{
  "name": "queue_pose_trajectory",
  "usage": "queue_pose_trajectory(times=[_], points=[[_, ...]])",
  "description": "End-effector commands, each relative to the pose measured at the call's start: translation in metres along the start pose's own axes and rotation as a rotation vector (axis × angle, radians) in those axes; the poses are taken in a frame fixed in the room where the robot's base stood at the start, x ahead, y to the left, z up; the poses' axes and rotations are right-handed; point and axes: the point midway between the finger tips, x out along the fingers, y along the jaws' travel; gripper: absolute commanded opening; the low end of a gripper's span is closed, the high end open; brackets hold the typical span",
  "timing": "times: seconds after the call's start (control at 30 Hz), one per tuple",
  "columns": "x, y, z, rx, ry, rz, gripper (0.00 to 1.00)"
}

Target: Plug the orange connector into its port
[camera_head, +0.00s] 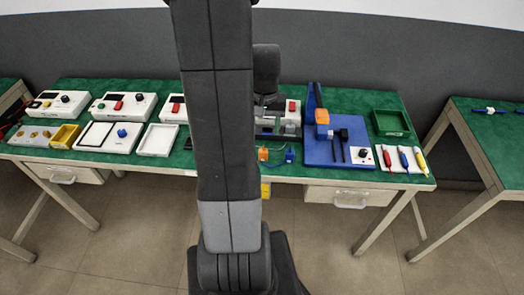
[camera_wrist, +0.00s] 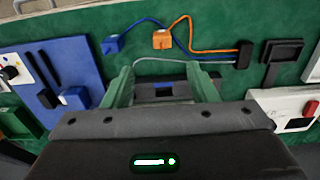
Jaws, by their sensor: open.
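The orange connector (camera_wrist: 163,39) lies on the green table beyond my fingertips in the wrist view, its orange cable running right to a black block (camera_wrist: 243,55). In the head view the orange connector (camera_head: 263,154) lies near the table's front edge, just right of my arm. My gripper (camera_wrist: 160,76) is open, with nothing visibly held. I cannot tell which opening is the orange connector's port.
A blue connector (camera_wrist: 113,44) with a blue cable lies left of the orange one. A grey cable (camera_wrist: 172,59) crosses close past the fingertips. A blue board (camera_head: 340,150) stands right of the connectors, and a green tray (camera_head: 391,133) is beyond it.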

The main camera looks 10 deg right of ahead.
Motion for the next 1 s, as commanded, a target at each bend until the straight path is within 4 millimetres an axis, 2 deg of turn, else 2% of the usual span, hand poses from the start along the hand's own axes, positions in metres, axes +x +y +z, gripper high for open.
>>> queue_pose_trajectory(times=[0.03,0.2,0.53,0.8,1.0], points=[[0.013,0.0,0.001,0.0,-0.007,0.001,0.53],[0.04,0.0,0.001,0.0,-0.004,0.001,0.53],[0.062,-0.002,0.002,-0.001,-0.003,0.0,0.53],[0.096,-0.004,0.004,0.0,-0.003,0.0,0.53],[0.105,-0.004,0.004,0.0,0.0,0.0,0.53]])
